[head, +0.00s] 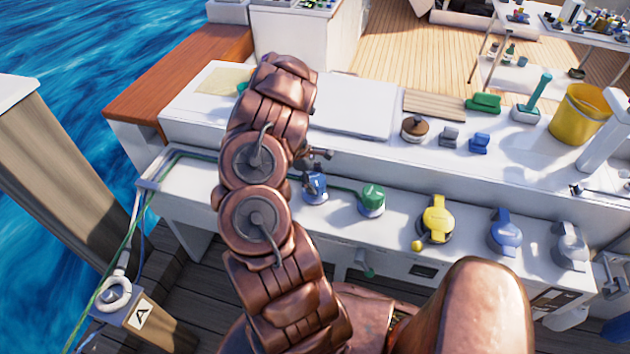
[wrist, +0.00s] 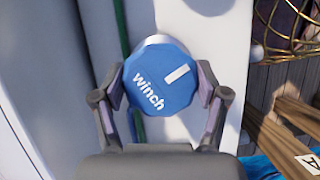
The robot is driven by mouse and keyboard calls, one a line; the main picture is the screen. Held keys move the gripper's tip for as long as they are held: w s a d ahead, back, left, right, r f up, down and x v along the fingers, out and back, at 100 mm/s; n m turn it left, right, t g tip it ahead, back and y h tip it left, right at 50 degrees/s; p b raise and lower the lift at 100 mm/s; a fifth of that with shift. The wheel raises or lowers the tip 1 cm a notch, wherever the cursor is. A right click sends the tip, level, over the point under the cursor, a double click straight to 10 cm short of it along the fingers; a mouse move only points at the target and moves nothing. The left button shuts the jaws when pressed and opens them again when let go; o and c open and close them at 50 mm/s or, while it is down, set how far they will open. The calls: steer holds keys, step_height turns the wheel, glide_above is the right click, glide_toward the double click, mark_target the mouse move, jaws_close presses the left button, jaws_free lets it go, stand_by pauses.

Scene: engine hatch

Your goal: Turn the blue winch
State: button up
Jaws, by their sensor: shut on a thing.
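The blue winch (wrist: 160,78) fills the middle of the wrist view, a round blue knob with the white word "winch" and a white bar mark pointing to the upper right. My gripper (wrist: 166,92) has one finger on each side of the knob and is shut on it. In the head view the blue winch (head: 315,187) stands on the white ledge, left of a green knob (head: 371,200). My copper arm stands in front of the ledge, and my gripper (head: 311,172) shows only in part beside the blue winch.
Along the ledge to the right are a yellow valve (head: 437,221), a blue valve (head: 505,233) and a grey valve (head: 570,246). A yellow bucket (head: 579,113) stands on the upper counter. A wooden post (head: 55,185) rises at the left, with water beyond.

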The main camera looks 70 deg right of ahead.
steer(key=shift+a, duration=0.1)
steer(key=shift+c, duration=0.3)
steer(key=shift+f+b, duration=0.1)
steer(key=shift+b, duration=0.3)
steer(key=shift+m+b, duration=0.3)
steer(key=shift+m, duration=0.1)
steer(key=m+y+b, duration=0.1)
steer(key=m+b, duration=0.1)
steer(key=b, duration=0.1)
steer(key=shift+f+m, duration=0.15)
steer(key=shift+m, duration=0.25)
steer(key=shift+r+m+t+y+b, duration=0.15)
steer(key=shift+m+y+b, duration=0.35)
steer(key=shift+m+b, duration=0.5)
steer(key=shift+r+m+t+y+b, duration=0.1)
steer(key=shift+m+t+y+b, duration=0.3)
steer(key=shift+m+b, duration=0.6)
steer(key=shift+m, duration=0.4)
